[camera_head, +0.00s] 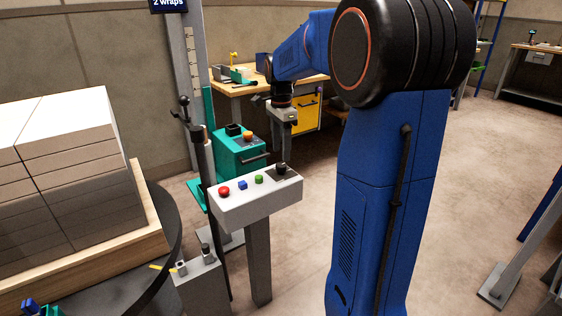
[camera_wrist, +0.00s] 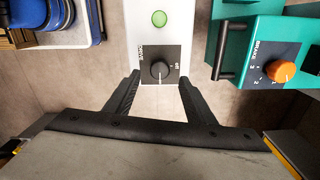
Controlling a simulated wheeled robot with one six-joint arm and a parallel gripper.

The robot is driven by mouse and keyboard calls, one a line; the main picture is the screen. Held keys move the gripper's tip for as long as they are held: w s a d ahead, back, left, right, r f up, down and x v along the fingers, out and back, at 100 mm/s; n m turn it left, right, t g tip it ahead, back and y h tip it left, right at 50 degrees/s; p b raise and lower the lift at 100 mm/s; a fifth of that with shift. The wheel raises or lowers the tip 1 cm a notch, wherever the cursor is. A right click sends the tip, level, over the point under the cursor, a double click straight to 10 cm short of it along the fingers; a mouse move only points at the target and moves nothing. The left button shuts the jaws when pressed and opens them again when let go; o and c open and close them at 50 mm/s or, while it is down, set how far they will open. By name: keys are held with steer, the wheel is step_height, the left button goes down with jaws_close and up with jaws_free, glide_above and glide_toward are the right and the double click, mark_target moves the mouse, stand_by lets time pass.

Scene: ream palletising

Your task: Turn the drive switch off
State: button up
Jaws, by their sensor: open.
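The drive switch (camera_wrist: 160,70) is a black rotary knob on a dark plate marked DRIVE. Its white pointer line points toward the bottom of the wrist view, and small lettering sits at the plate's right, too small to read surely. In the head view the switch (camera_head: 281,168) is at the right end of the light grey control box (camera_head: 250,205) on a post. My gripper (camera_wrist: 159,82) is open and empty. Its two black fingers point toward the switch, one to each side of it in the wrist view. In the head view my gripper (camera_head: 287,118) hangs above and behind the box.
The box also carries a red button (camera_head: 224,191), a blue button (camera_head: 242,185) and a green button (camera_head: 259,179). A teal unit with an orange brake knob (camera_wrist: 280,71) stands close behind. Stacked reams (camera_head: 70,170) lie on a pallet at left.

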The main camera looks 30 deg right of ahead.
mark_target(281, 165)
steer(key=shift+f, duration=2.65)
steer(key=c, duration=1.1)
